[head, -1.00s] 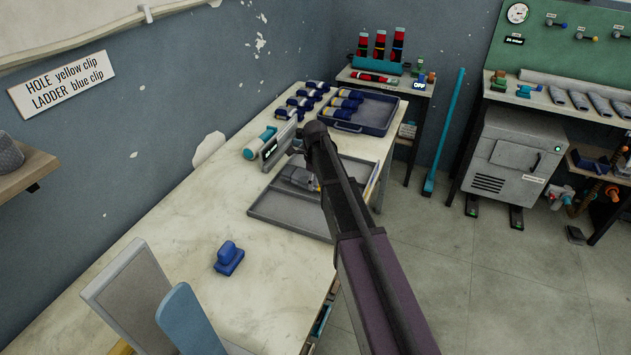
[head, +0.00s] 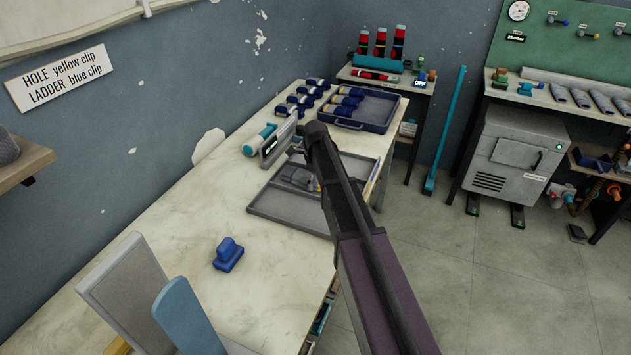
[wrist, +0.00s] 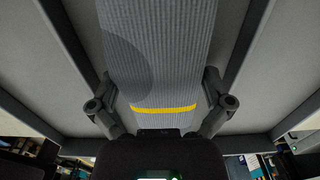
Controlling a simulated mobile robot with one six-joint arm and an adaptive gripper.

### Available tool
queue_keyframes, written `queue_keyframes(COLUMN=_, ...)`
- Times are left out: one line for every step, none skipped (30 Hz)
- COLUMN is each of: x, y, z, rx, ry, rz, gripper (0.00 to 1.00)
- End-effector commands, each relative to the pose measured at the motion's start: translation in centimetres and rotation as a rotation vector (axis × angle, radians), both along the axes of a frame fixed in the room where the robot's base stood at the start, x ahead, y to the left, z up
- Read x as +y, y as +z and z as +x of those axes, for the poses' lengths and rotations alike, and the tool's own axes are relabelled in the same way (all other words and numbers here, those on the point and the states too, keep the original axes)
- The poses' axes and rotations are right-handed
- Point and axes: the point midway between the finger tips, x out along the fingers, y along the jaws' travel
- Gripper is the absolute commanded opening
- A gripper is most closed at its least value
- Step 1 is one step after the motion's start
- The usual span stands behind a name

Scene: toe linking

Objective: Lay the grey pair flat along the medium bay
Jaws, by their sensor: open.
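The grey pair (wrist: 155,60), ribbed with a yellow band, fills the middle of the wrist view. It lies lengthwise in a grey bay (wrist: 245,100) with raised walls on both sides. My gripper (wrist: 157,92) is open, with one finger on each side of the pair near the yellow band. Any contact with the fingers cannot be told. In the head view the grey pair (head: 299,178) shows in the divided grey tray (head: 283,211), partly behind my arm. My fingers are hidden there. Which bay is medium cannot be read.
A blue clip-like block (head: 228,255) sits on the pale bench (head: 180,240). Behind the tray are a small display (head: 272,147), rolled dark blue pairs (head: 300,102) and a dark blue case (head: 372,122). Grey and blue upright boards stand at the near left.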

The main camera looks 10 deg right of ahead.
Motion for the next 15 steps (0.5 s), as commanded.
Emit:
queue_keyframes(x=0.0, y=0.0, z=0.0, rx=0.000, ry=0.000, rz=0.000, gripper=1.00)
queue_keyframes(x=0.0, y=0.0, z=0.0, rx=0.000, ry=0.000, rz=0.000, gripper=1.00)
queue_keyframes(x=0.0, y=0.0, z=0.0, rx=0.000, ry=0.000, rz=0.000, gripper=1.00)
queue_keyframes(x=0.0, y=0.0, z=0.0, rx=0.000, ry=0.000, rz=0.000, gripper=1.00)
queue_keyframes(x=-0.1, y=0.0, z=0.0, rx=0.000, ry=-0.001, rz=0.000, gripper=1.00)
queue_keyframes(x=-0.1, y=0.0, z=0.0, rx=0.000, ry=-0.001, rz=0.000, gripper=1.00)
queue_keyframes(x=-0.1, y=0.0, z=0.0, rx=0.000, ry=-0.001, rz=0.000, gripper=1.00)
queue_keyframes(x=-0.1, y=0.0, z=0.0, rx=0.000, ry=-0.001, rz=0.000, gripper=1.00)
queue_keyframes(x=-0.1, y=0.1, z=0.0, rx=0.000, ry=-0.001, rz=0.000, gripper=1.00)
queue_keyframes(x=-0.1, y=0.2, z=0.0, rx=0.000, ry=-0.001, rz=0.000, gripper=1.00)
queue_keyframes(x=-0.1, y=0.3, z=0.0, rx=0.000, ry=-0.001, rz=0.000, gripper=1.00)
queue_keyframes(x=-0.1, y=0.5, z=0.0, rx=0.000, ry=-0.001, rz=0.000, gripper=1.00)
queue_keyframes(x=-0.1, y=0.7, z=0.0, rx=0.000, ry=-0.001, rz=0.000, gripper=1.00)
queue_keyframes(x=-0.1, y=0.9, z=0.0, rx=0.000, ry=-0.001, rz=0.000, gripper=1.00)
queue_keyframes(x=-0.1, y=1.2, z=0.0, rx=0.000, ry=-0.001, rz=0.000, gripper=1.00)
